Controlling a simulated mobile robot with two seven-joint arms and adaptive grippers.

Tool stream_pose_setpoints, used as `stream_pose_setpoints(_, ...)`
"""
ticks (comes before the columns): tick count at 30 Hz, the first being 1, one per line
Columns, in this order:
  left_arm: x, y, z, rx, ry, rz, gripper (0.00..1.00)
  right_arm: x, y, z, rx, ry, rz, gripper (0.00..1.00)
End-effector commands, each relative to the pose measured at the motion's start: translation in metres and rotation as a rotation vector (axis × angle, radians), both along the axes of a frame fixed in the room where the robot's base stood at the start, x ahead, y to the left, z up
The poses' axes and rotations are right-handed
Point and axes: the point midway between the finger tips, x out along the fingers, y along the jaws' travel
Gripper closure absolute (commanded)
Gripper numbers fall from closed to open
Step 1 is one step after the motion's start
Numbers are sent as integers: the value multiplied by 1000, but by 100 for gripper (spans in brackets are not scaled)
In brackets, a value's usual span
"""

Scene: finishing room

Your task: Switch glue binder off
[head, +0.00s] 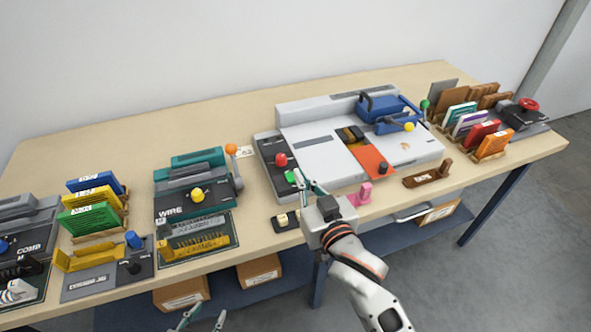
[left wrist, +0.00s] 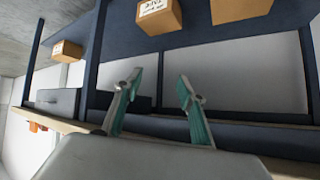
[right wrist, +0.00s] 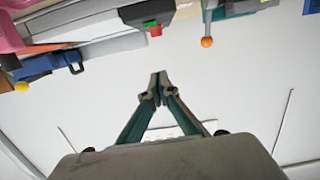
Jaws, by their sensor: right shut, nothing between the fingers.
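The glue binder appears to be the large light-grey machine (head: 325,150) in the middle of the bench; its label is not readable. Its dark left panel carries a red button (head: 281,160) and a green button (head: 291,177). Both buttons also show in the right wrist view, red (right wrist: 155,31) and green (right wrist: 151,22). My right gripper (head: 304,180) is shut and empty, with its tips beside the green button in the head view; I cannot tell whether they touch. My left gripper (head: 203,317) is open and empty below the bench's front edge; it also shows in the left wrist view (left wrist: 157,85).
A teal wire machine (head: 190,190) with an orange-knobbed lever (head: 231,149) stands left of the binder. A pink piece (head: 361,193), a small dark switch box (head: 286,221) and a brown block (head: 428,175) lie near the front edge. Cardboard boxes (head: 260,273) sit on the lower shelf.

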Motion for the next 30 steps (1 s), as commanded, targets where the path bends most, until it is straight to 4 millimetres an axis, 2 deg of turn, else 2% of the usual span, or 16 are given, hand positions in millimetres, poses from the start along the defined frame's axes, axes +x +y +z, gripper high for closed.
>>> stream_pose_setpoints(3,6,-4,6,-9,-14,2,60,-14,-4,5,1,0,0,100)
stream_pose_setpoints(7,12,-3,8,-8,-24,3,60,-20,-7,8,0,0,-1,100)
stream_pose_setpoints(24,6,6,3,12,-12,-6,60,-22,-8,8,-3,1,-2,100)
stream_pose_setpoints(27,6,6,2,12,-10,-5,60,-24,-20,-1,-34,24,-20,100)
stream_pose_setpoints(29,5,5,2,11,-10,-5,60,-27,-37,-12,-81,55,-45,100)
stream_pose_setpoints(30,5,5,2,10,-9,-4,60,-31,-52,-23,-124,85,-68,100)
